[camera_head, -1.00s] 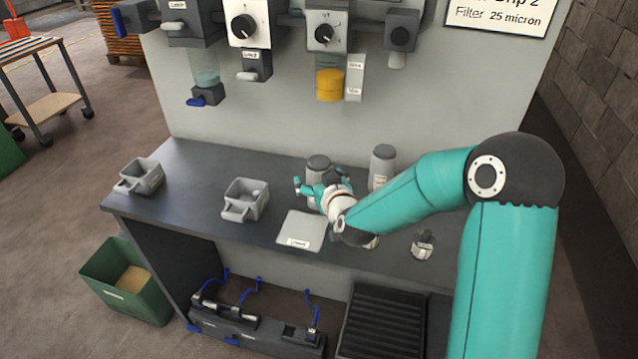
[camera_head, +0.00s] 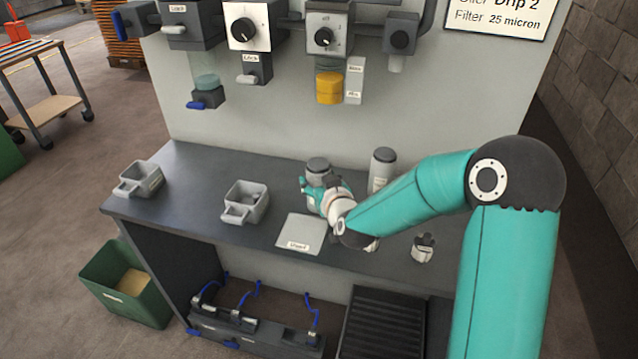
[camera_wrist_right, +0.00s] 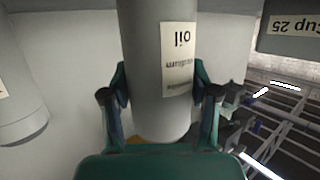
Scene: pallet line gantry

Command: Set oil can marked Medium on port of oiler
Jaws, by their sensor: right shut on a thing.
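My right gripper (camera_head: 318,188) is shut on a grey cylindrical oil can (camera_head: 318,164) at the back of the bench. In the right wrist view the can (camera_wrist_right: 140,70) stands between the two fingers (camera_wrist_right: 162,112), its pale label upside down; "oil" is legible and the smaller print is blurred. In the head view my gripper hides the can's lower part, so I cannot tell whether it touches the bench. A second grey can (camera_head: 382,165) stands to the right. Wall units above include a clear bowl (camera_head: 206,77) and a yellow bowl (camera_head: 329,88); I cannot tell which holds the oiler's port.
Two grey trays (camera_head: 233,214) (camera_head: 128,188) are on the bench's left half. A flat pale plate (camera_head: 303,228) lies in front of my gripper. A small grey part (camera_head: 424,240) stands at right. A green bin (camera_head: 112,300) is on the floor.

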